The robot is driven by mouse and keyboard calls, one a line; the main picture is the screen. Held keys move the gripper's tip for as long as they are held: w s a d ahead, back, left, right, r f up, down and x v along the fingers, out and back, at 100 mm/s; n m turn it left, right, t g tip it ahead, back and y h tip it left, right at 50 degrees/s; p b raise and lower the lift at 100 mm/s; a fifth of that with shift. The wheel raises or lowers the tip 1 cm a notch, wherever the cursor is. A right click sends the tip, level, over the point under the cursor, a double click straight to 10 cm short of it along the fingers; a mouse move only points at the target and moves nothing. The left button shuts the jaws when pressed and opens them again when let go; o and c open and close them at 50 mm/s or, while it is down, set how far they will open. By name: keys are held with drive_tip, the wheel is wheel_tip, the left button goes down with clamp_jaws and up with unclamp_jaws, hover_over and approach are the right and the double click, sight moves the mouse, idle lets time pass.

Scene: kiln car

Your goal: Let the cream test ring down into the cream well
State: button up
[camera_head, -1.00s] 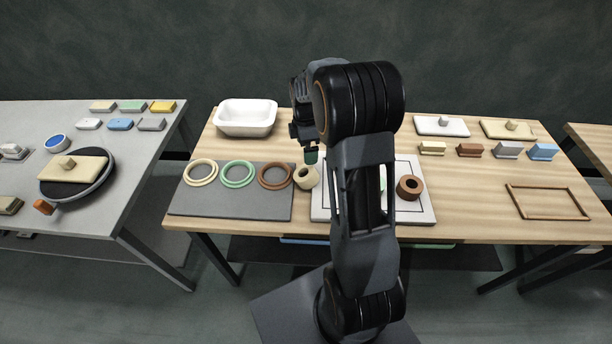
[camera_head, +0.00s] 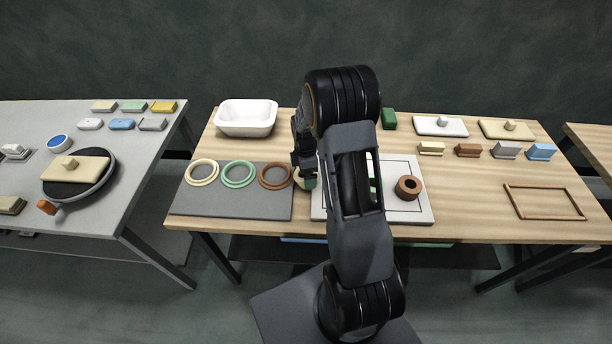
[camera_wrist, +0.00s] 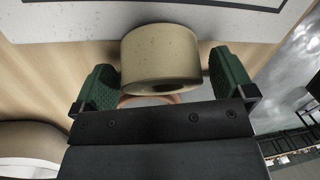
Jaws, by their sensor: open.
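The cream test ring (camera_wrist: 160,55) is a thick, short cylinder. In the wrist view it sits between the two green fingers of my gripper (camera_wrist: 162,76), which is open, with a gap showing at the right finger. In the head view my gripper (camera_head: 307,182) is down at the ring, and only a sliver of the cream ring (camera_head: 297,178) shows. It is between the dark mat and the white board. The cream well appears to be the flat cream circle (camera_head: 188,174) at the left end of the dark mat.
The dark mat (camera_head: 225,207) also bears a flat green circle (camera_head: 238,186) and a brown one (camera_head: 276,187). A brown test ring (camera_head: 408,187) stands on the white board (camera_head: 424,217). A white basin (camera_head: 246,132) stands behind the mat. My arm hides part of the board.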

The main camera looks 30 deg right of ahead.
drive_tip(key=shift+c, duration=0.5)
drive_tip(key=c, duration=1)
drive_tip(key=shift+r, duration=0.15)
